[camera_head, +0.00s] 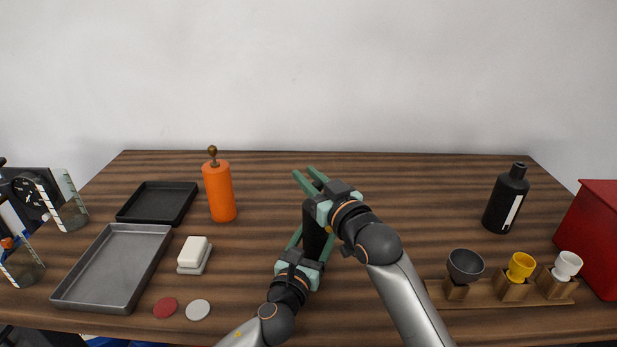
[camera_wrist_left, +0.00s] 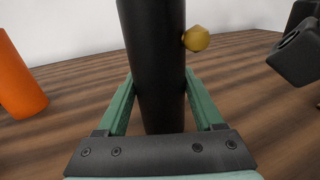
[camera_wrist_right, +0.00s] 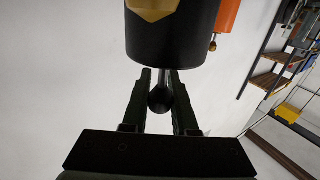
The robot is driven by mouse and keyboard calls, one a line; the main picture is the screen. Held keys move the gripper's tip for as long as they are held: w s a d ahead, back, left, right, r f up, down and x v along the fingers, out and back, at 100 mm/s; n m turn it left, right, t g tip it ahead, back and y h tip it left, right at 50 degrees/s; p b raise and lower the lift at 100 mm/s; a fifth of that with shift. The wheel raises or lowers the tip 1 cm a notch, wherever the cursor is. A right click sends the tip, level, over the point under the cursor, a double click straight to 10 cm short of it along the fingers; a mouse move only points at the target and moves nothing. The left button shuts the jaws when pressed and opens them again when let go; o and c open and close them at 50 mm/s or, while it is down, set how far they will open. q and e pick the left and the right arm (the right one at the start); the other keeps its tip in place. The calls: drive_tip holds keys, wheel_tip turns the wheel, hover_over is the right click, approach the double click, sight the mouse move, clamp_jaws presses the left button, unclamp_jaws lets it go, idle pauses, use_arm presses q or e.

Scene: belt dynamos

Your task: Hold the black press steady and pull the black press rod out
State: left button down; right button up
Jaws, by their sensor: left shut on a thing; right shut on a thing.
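The black press (camera_head: 312,232) stands upright on the table in the middle of the head view, partly hidden by my grippers. In the left wrist view its dark body (camera_wrist_left: 155,60) rises between the fingers, with a gold knob (camera_wrist_left: 196,38) on its side. My left gripper (camera_head: 314,240) is shut on the body from the front. My right gripper (camera_head: 305,172) is above, at the press's top. In the right wrist view, the round black knob of the press rod (camera_wrist_right: 160,98) sits between its fingers, close to the body's end (camera_wrist_right: 175,40).
An orange press (camera_head: 218,190) with a brown knob stands to the left. Further left are a black tray (camera_head: 130,217), a grey tray (camera_head: 66,300) and white soap (camera_head: 194,251). A black bottle (camera_head: 505,200), a cup rack (camera_head: 483,292) and a red box (camera_head: 598,240) are right.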

use_arm(q)
drive_tip(key=shift+f, duration=0.25)
use_arm(e)
clamp_jaws()
idle(0.5)
drive_tip(key=shift+r, duration=2.65)
drive_tip(key=shift+o, duration=1.9)
unclamp_jaws()
drive_tip(key=o, duration=0.3)
drive_tip(key=shift+f, duration=0.15)
drive_tip(key=shift+s, duration=0.1)
